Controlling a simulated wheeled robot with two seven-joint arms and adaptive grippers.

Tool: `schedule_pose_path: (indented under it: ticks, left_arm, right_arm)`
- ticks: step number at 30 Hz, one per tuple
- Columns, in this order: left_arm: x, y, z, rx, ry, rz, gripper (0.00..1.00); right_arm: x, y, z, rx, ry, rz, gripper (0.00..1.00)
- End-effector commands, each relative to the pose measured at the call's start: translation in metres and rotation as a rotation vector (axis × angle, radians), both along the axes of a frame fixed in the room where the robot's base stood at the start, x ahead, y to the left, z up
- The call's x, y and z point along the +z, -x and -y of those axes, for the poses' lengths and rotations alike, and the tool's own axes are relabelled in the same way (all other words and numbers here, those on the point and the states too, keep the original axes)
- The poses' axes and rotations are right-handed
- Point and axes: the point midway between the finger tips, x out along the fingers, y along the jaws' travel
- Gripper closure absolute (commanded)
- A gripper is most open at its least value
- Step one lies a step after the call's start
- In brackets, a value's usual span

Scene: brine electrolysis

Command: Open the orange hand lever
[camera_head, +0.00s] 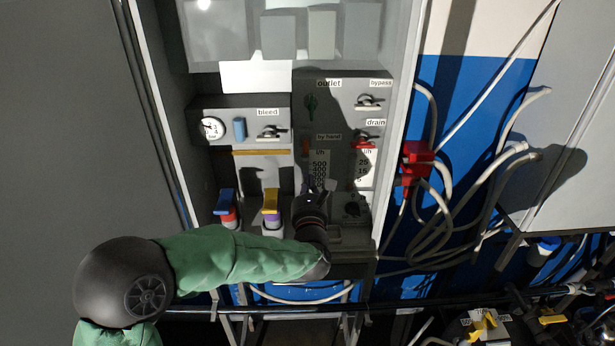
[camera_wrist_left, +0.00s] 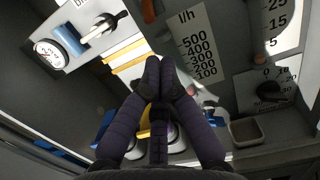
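A small orange-red hand lever (camera_head: 305,146) stands upright on the grey panel, left of the "by hand" label (camera_head: 328,136). My left gripper (camera_head: 314,190) is below it, in front of the panel's lower part, and apart from it. In the left wrist view the gripper's fingertips (camera_wrist_left: 160,72) are together, with nothing visible between them. A dark, shadowed piece at the top edge of that view may be the lever; I cannot tell. My right gripper is not in view.
The panel also carries a green outlet lever (camera_head: 311,106), a bypass valve (camera_head: 368,102), a red drain valve (camera_head: 366,142) and a bleed valve (camera_head: 271,132). Blue (camera_head: 225,202) and yellow (camera_head: 271,201) handles stand left of my gripper. A black knob (camera_head: 353,208) is to its right.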

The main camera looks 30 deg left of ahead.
Motion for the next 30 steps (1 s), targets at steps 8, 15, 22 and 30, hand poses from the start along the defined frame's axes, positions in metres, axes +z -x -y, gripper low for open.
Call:
schedule_pose_path:
  ticks: [8,15,22,30]
  left_arm:
    - [0.006,-0.039,-0.024,0.001,-0.001,-0.003,1.00]
    - [0.009,-0.062,-0.039,0.001,0.001,-0.001,1.00]
    - [0.008,-0.070,-0.043,-0.001,-0.001,-0.001,1.00]
    - [0.008,-0.070,-0.043,-0.001,-0.001,-0.001,1.00]
  right_arm:
    - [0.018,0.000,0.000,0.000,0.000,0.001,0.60]
    - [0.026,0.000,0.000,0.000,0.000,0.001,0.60]
    - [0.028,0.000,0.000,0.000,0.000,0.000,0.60]
    - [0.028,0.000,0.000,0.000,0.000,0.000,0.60]
